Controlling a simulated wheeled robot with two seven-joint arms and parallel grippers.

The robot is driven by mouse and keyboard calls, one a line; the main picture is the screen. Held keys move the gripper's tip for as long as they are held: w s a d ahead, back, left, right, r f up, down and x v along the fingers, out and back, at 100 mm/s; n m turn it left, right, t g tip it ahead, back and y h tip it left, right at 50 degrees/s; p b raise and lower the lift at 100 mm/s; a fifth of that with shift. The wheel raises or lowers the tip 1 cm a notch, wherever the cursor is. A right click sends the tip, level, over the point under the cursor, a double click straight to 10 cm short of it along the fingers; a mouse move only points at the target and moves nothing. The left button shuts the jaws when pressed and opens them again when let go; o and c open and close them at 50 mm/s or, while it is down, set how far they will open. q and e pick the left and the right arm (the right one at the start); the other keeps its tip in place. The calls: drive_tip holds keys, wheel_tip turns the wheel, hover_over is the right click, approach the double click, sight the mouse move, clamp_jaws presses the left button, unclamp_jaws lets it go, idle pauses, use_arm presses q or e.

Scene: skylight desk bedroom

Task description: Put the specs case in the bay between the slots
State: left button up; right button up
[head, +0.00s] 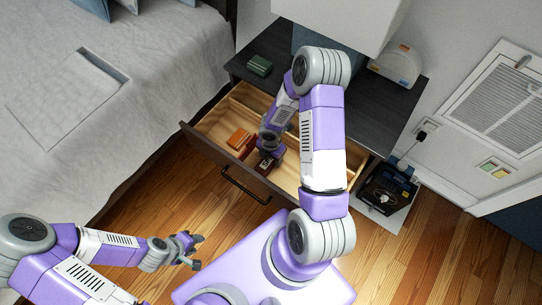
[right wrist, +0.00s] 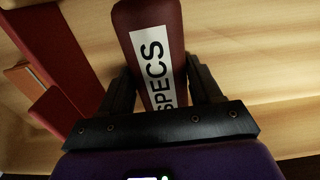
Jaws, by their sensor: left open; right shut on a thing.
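The specs case (right wrist: 158,50) is dark red with a white label reading SPECS. My right gripper (head: 267,158) is shut on it inside the open drawer (head: 212,127). In the right wrist view the case stands out between both fingers (right wrist: 155,95), above or on the pale wood floor; contact with the floor cannot be told. Red pieces (right wrist: 60,55) lie left of the case, apart from it, with an orange thing (right wrist: 25,78) beside them. The orange thing also shows in the head view (head: 238,138). Which gap is the bay is unclear. My left gripper (head: 193,250) is open and empty, over the floor.
The drawer sticks out of a dark nightstand (head: 272,42). The bed (head: 150,80) is at left. A black device (head: 388,190) is on the floor at right. My right arm hides part of the drawer.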

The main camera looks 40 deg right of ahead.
drive_tip(key=shift+f, duration=0.15)
drive_tip(key=o, duration=1.1)
drive_tip(key=shift+c, duration=1.4)
wheel_tip(320, 180, up, 12)
drive_tip(key=p, duration=1)
drive_tip(key=shift+f+p, duration=0.2)
drive_tip(key=shift+p, duration=0.15)
idle(0.6)
